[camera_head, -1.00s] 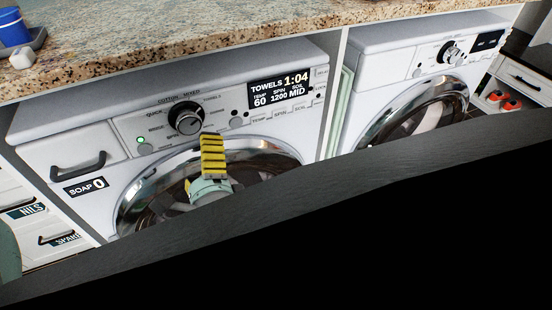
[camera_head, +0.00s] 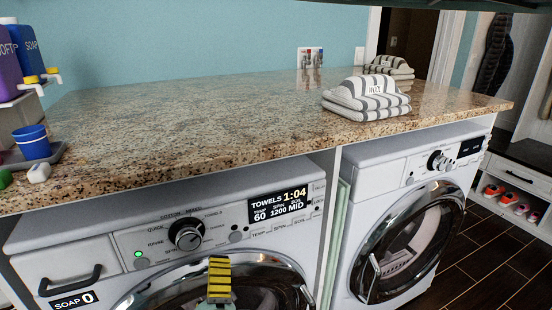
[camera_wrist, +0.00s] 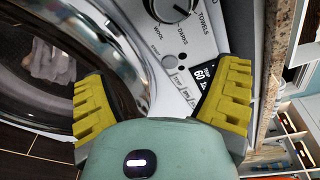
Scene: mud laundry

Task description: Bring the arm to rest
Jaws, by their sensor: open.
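My gripper (camera_head: 219,280) is in front of the left washer (camera_head: 100,243) in the head view, near the top of its round door (camera_head: 262,272). One yellow ridged finger shows there, with part of the pale green body below it at the frame's bottom edge. In the wrist view, my gripper (camera_wrist: 165,78) has its two yellow fingers wide apart with nothing between them. Behind them are the washer's dial (camera_wrist: 172,8), its control panel and the door's chrome ring. I cannot tell whether the fingers touch the machine.
A speckled stone counter (camera_head: 200,110) runs above both machines. It holds folded striped towels (camera_head: 368,98), a blue cup (camera_head: 32,143) and soap bottles (camera_head: 28,50) at left. The right washer (camera_head: 372,165) is shut. Wooden floor (camera_head: 482,262) is clear at right.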

